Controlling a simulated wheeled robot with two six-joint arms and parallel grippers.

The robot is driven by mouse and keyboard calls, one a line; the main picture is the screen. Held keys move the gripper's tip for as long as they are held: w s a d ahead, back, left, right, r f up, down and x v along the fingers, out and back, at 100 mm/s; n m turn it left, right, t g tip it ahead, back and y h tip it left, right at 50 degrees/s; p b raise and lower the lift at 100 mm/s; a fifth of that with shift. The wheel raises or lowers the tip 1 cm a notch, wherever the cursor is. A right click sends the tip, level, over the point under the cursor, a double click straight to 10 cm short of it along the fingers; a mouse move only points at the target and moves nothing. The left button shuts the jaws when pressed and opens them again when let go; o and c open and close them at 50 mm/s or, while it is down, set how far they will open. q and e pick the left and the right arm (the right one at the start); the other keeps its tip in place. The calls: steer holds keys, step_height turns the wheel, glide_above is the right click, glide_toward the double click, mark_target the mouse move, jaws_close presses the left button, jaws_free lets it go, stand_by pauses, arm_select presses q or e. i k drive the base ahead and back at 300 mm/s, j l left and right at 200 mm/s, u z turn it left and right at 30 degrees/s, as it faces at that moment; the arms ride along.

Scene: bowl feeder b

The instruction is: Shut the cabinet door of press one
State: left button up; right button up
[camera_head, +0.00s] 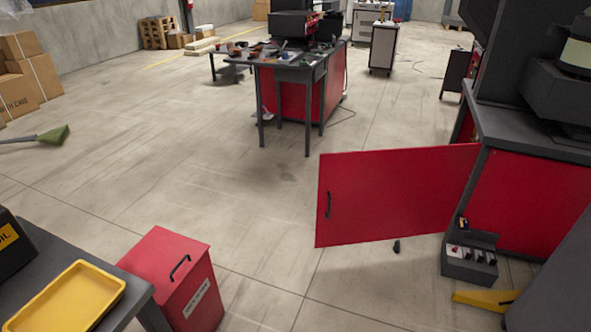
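A red cabinet door (390,195) stands swung open at the right, reaching out to the left from a red cabinet (530,203) under a dark-topped machine bench. The door has a black handle (328,204) near its free left edge. Its hinge side is by the bench's corner. No label on this machine is readable, so I cannot tell its number from it. Neither of my grippers shows in the head view.
A red bin (178,272) with a black handle stands front left, beside a table with a yellow tray (68,298). A grey box with switches (468,260) and a yellow pedal-like piece (480,300) lie near the cabinet. Open floor (200,170) spreads left of the door.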

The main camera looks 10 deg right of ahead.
mark_target(364, 197)
steer(key=i+z, duration=0.15)
steer(key=z, duration=0.9)
